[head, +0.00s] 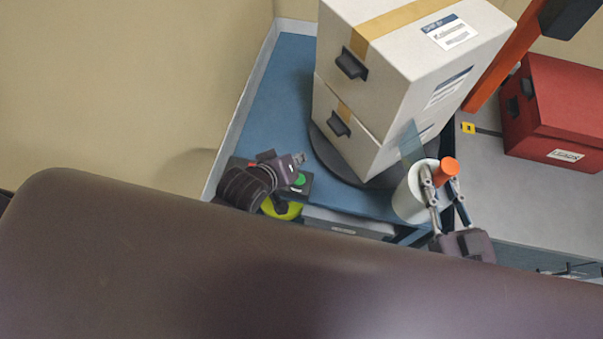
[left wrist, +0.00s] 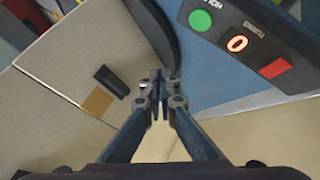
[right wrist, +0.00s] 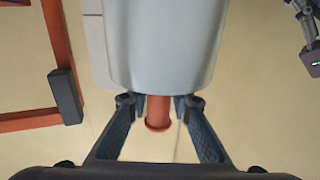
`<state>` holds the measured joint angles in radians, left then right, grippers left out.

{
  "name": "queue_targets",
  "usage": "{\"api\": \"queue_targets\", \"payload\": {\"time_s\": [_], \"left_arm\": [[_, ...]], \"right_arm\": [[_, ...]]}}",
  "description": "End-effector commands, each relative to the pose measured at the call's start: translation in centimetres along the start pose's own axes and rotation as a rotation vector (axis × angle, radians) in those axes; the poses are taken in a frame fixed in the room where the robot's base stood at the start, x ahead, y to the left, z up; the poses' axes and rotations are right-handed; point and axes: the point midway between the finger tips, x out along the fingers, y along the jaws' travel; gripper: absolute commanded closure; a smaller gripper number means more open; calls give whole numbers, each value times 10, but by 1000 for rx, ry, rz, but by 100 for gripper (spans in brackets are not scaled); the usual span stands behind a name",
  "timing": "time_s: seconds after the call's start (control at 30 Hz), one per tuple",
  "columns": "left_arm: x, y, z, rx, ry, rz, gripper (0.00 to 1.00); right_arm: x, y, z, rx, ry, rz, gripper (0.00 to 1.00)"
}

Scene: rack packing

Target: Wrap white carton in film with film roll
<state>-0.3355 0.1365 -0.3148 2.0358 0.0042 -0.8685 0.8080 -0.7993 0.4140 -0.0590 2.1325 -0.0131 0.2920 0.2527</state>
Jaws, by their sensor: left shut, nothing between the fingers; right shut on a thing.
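Two white cartons with tan tape, an upper one (head: 415,70) and a lower one (head: 345,125), are stacked on a dark round turntable (head: 325,150). In the right wrist view, my right gripper (right wrist: 158,104) is shut on the orange handle (right wrist: 158,115) of the white film roll (right wrist: 165,45). In the head view the film roll (head: 407,200) stands upright close to the lower carton. A translucent bluish strip of film (head: 411,143) shows between roll and carton. My left gripper (left wrist: 157,82) is shut and empty, left of the cartons, near the control box (left wrist: 250,40).
The control box has a green button (left wrist: 201,20), a lit display reading 0 (left wrist: 238,43) and a red button (left wrist: 275,68). A red box (head: 555,112) sits on the grey surface at right, beyond an orange post (head: 490,80). The blue tabletop (head: 285,75) is clear behind my left gripper.

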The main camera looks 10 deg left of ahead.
Motion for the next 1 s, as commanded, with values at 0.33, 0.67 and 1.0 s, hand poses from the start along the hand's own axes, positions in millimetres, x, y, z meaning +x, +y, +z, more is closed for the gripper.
{"api": "queue_targets", "payload": {"time_s": [0.33, 0.67, 1.0], "left_arm": [[-2, -5, 2, -2, -2, -7, 100], [-1, -5, 2, -4, -2, -7, 100], [17, -20, 16, -1, -3, -11, 100]], "right_arm": [[1, 0, -3, -1, 8, -1, 100], [1, 0, -3, -1, 8, -1, 100], [1, 0, -3, -1, 8, -1, 100]]}}
